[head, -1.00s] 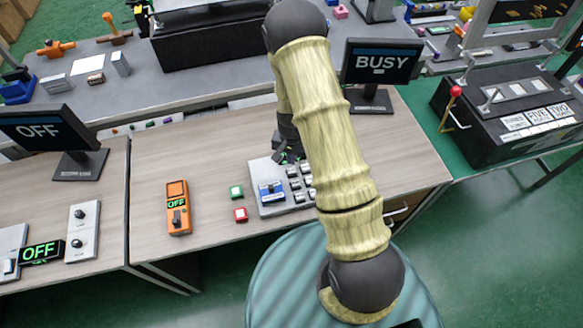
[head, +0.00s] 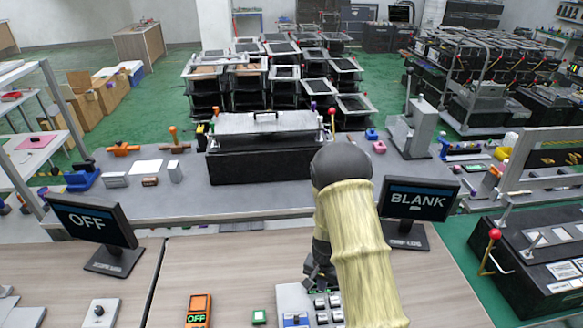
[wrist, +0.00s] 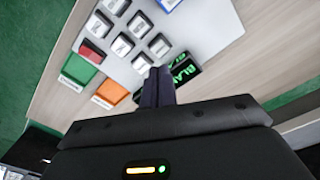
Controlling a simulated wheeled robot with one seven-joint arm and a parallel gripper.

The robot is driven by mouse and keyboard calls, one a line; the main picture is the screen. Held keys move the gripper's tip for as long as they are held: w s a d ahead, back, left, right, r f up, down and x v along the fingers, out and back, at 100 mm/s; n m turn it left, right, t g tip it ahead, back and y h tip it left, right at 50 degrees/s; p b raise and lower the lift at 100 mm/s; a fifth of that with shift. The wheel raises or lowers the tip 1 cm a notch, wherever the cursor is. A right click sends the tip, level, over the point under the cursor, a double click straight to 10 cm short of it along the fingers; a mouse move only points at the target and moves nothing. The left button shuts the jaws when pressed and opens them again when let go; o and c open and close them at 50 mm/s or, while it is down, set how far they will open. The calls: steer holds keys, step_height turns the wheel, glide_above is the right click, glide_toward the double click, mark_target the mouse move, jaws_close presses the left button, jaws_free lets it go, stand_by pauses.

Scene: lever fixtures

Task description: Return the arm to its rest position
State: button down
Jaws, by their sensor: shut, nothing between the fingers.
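My gripper (head: 318,272) is low over the wooden desk, at the grey button panel (head: 290,298), partly hidden behind my own pale yellow arm. In the wrist view, its dark fingers (wrist: 158,84) are together with nothing between them. They point at the same panel, which has several grey keys (wrist: 122,44) and a red key (wrist: 92,53). I cannot tell whether the fingertips touch the panel. A small display with green letters (wrist: 183,68) lies just beyond the fingertips.
A monitor reading BLANK (head: 418,200) stands right of my arm, and one reading OFF (head: 92,222) stands left. An orange device (head: 198,310) and a green button (head: 259,317) are on the desk. A black lidded box (head: 258,165) stands behind.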

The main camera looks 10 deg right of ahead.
steer(key=s+r+n+t, duration=0.1)
steer(key=s+r, duration=0.3)
steer(key=r, duration=0.4)
steer(key=s+r+n, duration=0.3)
steer(key=s+r, duration=0.2)
steer(key=r, duration=0.3)
steer(key=s+r+n+t, duration=0.1)
steer(key=s+r+n, duration=0.1)
steer(key=s+r, duration=0.3)
step_height(320, 180, up, 4)
steer(key=shift+s+t, duration=0.25)
steer(key=shift+t, duration=0.05)
